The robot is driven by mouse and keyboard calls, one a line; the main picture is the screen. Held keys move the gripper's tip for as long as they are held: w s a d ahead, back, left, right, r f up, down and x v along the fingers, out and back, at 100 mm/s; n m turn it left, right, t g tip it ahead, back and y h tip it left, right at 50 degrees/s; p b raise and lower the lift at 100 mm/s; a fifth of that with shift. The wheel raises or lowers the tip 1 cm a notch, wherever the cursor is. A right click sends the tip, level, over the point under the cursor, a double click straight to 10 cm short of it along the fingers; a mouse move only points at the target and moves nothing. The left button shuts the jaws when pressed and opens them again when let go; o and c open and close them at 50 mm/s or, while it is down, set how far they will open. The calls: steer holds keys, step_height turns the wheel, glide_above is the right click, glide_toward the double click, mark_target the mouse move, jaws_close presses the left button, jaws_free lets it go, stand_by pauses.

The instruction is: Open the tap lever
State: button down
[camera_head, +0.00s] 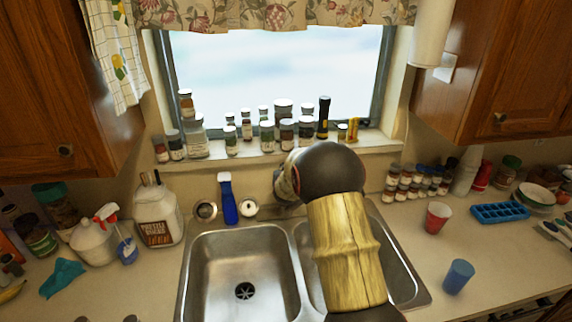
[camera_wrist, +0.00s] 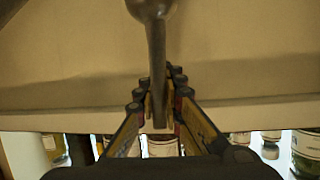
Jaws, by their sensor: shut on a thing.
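The tap lever (camera_wrist: 156,45) is a dark metal bar in the wrist view. It comes down from the top edge, with a rounded, thicker base up there and a narrow end below. My gripper (camera_wrist: 158,92) has its two jointed fingers closed on the lever's narrow end, one on each side. In the head view my arm covers the tap, the lever and my fingers, behind the double sink (camera_head: 244,262).
The sill behind the sink holds several jars (camera_head: 265,137) and a black flashlight (camera_head: 323,117). A blue-handled brush (camera_head: 228,200) stands left of my arm. A red cup (camera_head: 437,217) and a blue cup (camera_head: 458,276) stand on the right counter, a big jug (camera_head: 158,215) on the left.

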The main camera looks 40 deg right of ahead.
steer(key=shift+w+d+g+p, duration=0.2)
steer(key=shift+g+p, duration=0.1)
steer(key=shift+p, duration=0.5)
steer(key=shift+f+y, duration=0.1)
steer(key=shift+y, duration=0.2)
steer(key=c, duration=2)
jaws_free()
steer(key=shift+o, duration=0.2)
steer(key=shift+a, duration=0.1)
steer(key=v, duration=1.2)
